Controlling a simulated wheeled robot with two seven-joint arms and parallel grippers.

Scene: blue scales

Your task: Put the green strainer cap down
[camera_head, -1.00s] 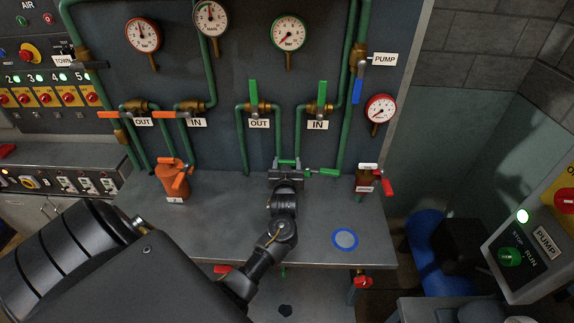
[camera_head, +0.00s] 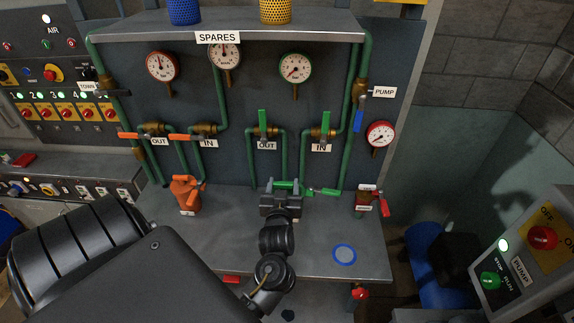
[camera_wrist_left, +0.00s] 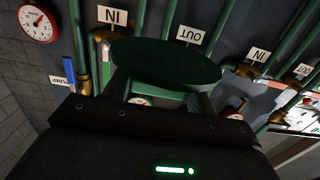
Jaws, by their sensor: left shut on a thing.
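My left gripper (camera_head: 283,192) is shut on the green strainer cap, which shows as a dark green round disc (camera_wrist_left: 165,62) between the fingers in the left wrist view. In the head view the gripper is over the back of the grey bench (camera_head: 300,235), below the green OUT and IN valves. Only a little green shows at its fingertips there, and I cannot tell whether the cap touches anything. What lies directly under the cap is hidden. A blue ring (camera_head: 344,264) marks a round spot on the bench, right of and nearer than the gripper. My right gripper is not in view.
An orange strainer (camera_head: 185,195) stands left on the bench, and a small red-handled fitting (camera_head: 368,202) at the right. A green lever (camera_head: 323,191) sticks out right of the gripper. Pipes and gauges line the back panel, under a SPARES shelf (camera_head: 300,27).

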